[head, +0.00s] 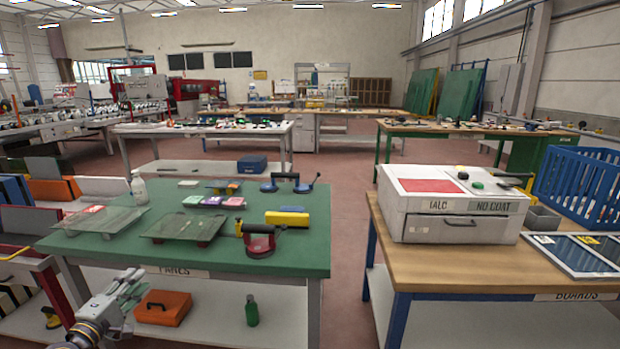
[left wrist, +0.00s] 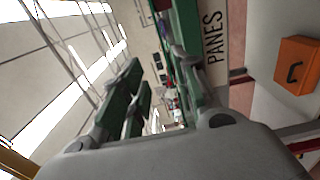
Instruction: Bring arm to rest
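My left gripper (head: 130,283) shows at the lower left of the head view, in front of the near edge of the green-topped table (head: 290,250) marked PANES. In the left wrist view its two fingers (left wrist: 156,70) stand apart with nothing between them. It is apart from the table and touches nothing that I can see. My right arm and gripper are not in view.
Glass panes (head: 185,227), a spray bottle (head: 139,188), a yellow block (head: 287,218) and suction lifters (head: 260,240) are on the green top. An orange case (head: 163,307) lies on the shelf below. A wooden bench (head: 380,225) with a white box (head: 450,204) stands right, across an open aisle.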

